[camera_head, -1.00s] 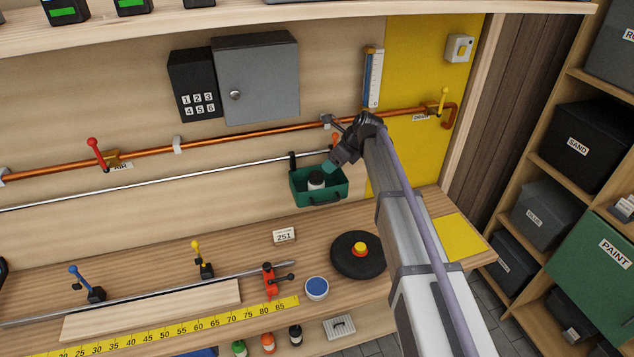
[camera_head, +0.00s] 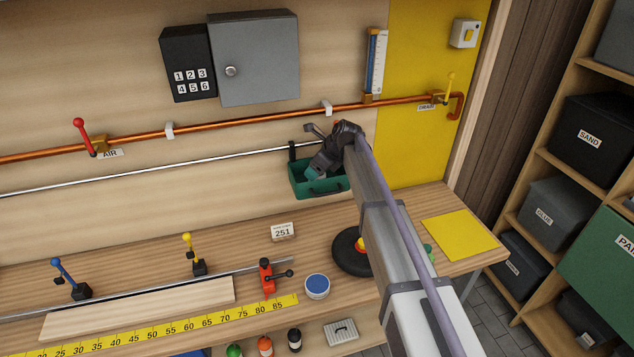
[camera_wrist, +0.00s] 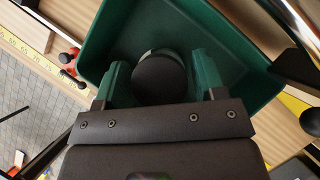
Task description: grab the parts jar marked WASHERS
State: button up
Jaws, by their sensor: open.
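A jar with a dark round lid (camera_wrist: 158,80) stands in a green bin (camera_head: 334,188) that hangs on the wall rail. The wrist view looks down into the bin (camera_wrist: 228,38). My gripper (camera_wrist: 159,72) is open, with one green finger on each side of the jar's lid. Whether the fingers touch the jar cannot be told. In the head view my gripper (camera_head: 316,172) reaches down into the bin and hides the jar. No label on the jar can be read, so the WASHERS mark is not visible.
Bin walls surround my gripper closely. A steel rail and a copper pipe (camera_head: 230,122) run along the wall nearby. Below, the bench holds a black disc (camera_head: 345,250), a round blue-lidded tin (camera_head: 317,286) and a red clamp (camera_head: 266,278). Small bottles (camera_head: 265,346) stand below the bench edge.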

jog(key=shift+r, duration=0.1)
jog(key=c, duration=0.8)
jog(key=shift+c, duration=0.2)
jog(key=shift+r, duration=0.1)
